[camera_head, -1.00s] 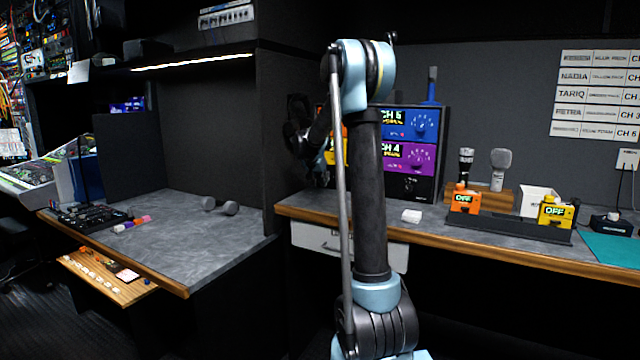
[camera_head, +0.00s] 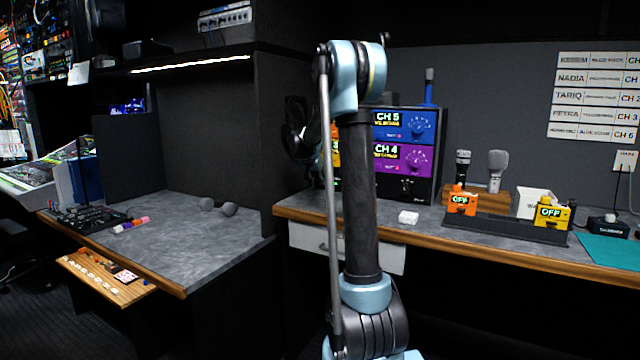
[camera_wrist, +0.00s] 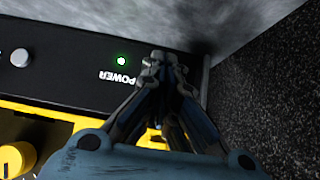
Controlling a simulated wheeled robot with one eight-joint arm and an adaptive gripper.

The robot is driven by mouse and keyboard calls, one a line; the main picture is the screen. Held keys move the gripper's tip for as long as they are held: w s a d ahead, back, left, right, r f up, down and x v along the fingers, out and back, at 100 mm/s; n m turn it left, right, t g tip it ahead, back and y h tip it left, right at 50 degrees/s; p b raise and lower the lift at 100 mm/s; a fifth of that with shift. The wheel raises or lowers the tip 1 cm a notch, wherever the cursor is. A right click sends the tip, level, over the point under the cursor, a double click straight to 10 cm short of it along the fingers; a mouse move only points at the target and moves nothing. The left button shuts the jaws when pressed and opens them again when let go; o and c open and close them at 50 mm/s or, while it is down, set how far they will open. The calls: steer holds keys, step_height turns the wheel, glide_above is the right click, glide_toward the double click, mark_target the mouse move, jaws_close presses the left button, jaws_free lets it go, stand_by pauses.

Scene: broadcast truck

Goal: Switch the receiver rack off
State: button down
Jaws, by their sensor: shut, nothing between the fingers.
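The receiver rack (camera_head: 424,188) stands on the back desk, partly hidden behind my arm. Its front shows a blue CH 5 unit, a purple CH 4 unit and a black bottom strip. In the wrist view the rack's black strip (camera_wrist: 62,62) fills the upper left, with a POWER label and a lit green light (camera_wrist: 121,61). My gripper (camera_wrist: 164,62) is shut and empty, its fingertips at the strip's end just beside the POWER label. I see no power switch; the fingers may cover it. Whether they touch the panel I cannot tell.
A yellow receiver unit (camera_wrist: 50,112) borders the strip in the wrist view. A dark partition (camera_head: 225,130) stands left of my arm.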

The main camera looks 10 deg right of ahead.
steer(key=shift+a, duration=0.1)
steer(key=shift+s+a+r, duration=0.15)
steer(key=shift+s, duration=0.1)
steer(key=v, duration=1.2)
steer(key=shift+s+a, duration=0.25)
steer(key=shift+s, duration=0.15)
steer(key=shift+r, duration=0.1)
steer(key=shift+s+a+f+y, duration=0.1)
steer(key=shift+s+f+y, duration=0.25)
steer(key=shift+f, duration=0.1)
steer(key=shift+f, duration=0.1)
steer(key=x, duration=1.2)
steer(key=shift+w+d, duration=0.2)
steer(key=shift+d, duration=0.2)
steer(key=shift+w+d+f, duration=0.15)
steer(key=shift+w+d, duration=0.25)
steer(key=shift+w, duration=0.1)
